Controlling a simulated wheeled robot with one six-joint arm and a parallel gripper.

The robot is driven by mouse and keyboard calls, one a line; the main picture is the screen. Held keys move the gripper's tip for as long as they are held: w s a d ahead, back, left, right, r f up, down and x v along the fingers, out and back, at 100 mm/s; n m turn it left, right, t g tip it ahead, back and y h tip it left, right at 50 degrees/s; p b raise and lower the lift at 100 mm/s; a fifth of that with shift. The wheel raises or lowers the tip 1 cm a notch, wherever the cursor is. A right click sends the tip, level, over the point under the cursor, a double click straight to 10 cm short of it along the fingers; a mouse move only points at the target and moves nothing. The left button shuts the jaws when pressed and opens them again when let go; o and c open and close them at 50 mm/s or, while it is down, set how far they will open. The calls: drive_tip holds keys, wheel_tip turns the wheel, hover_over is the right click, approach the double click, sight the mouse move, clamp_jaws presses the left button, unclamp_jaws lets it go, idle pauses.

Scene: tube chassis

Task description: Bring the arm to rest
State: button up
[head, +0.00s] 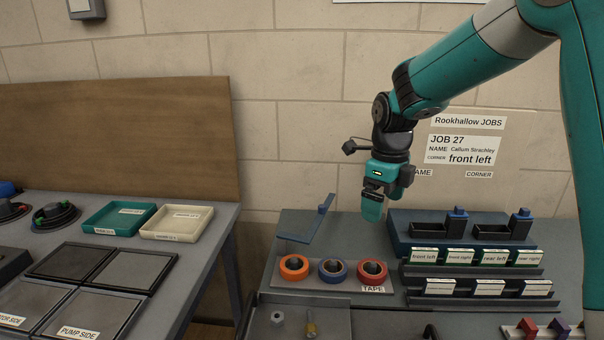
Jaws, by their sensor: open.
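My gripper (372,205) hangs pointing down from my teal arm, above the right-hand bench. It is in the air behind the tape rolls and to the left of the label racks. Its fingers are seen nearly side-on, and nothing shows held between them. My arm reaches in from the upper right, bent down at the wrist.
Below stands a tape holder with orange (294,268), blue (332,271) and red (372,273) rolls. Label racks (470,257) stand right. A left bench holds a green tray (119,219) and a cream tray (177,222).

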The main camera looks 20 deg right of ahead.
drive_tip(key=s+a+r+m+y, duration=0.2)
drive_tip(key=s+a+m, duration=0.7)
drive_tip(key=m, duration=0.8)
drive_tip(key=s+a+r+m+y, duration=0.2)
drive_tip(key=s+a+m, duration=0.6)
drive_tip(key=s+m, duration=0.7)
drive_tip(key=m, duration=0.3)
drive_tip(key=shift+s+a, duration=0.3)
drive_tip(key=shift+a, duration=0.1)
